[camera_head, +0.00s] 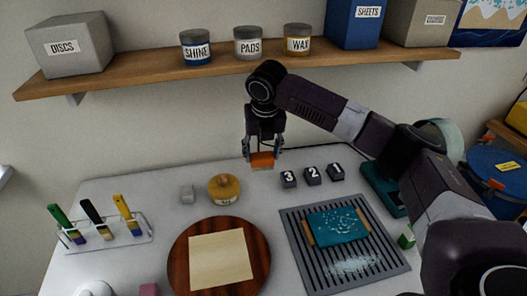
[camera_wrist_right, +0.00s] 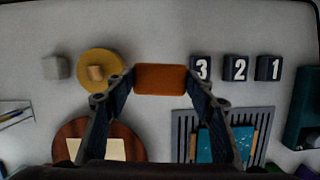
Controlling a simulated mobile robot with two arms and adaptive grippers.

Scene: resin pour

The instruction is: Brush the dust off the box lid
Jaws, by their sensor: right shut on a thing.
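A teal panel with wooden ends (camera_head: 337,226), which looks like the box lid, lies on a grey slatted rack (camera_head: 297,262) at the front right of the table. White specks are scattered over its top; it also shows partly in the right wrist view (camera_wrist_right: 212,146). My right gripper (camera_head: 263,156) is shut on an orange-brown block (camera_head: 262,160), held in the air near the back of the table, behind and left of the panel. The block spans the fingertips in the right wrist view (camera_wrist_right: 160,79); I cannot tell whether it has bristles. My left gripper is not in view.
Three numbered dark blocks (camera_head: 313,175) stand behind the rack. A yellow round pot (camera_head: 224,189) and a small grey cube (camera_head: 187,194) stand left of my gripper. A round wooden board (camera_head: 182,262) bears a cream sheet (camera_head: 222,259). A brush stand (camera_head: 149,236) is at left; a shelf (camera_head: 150,76) hangs above.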

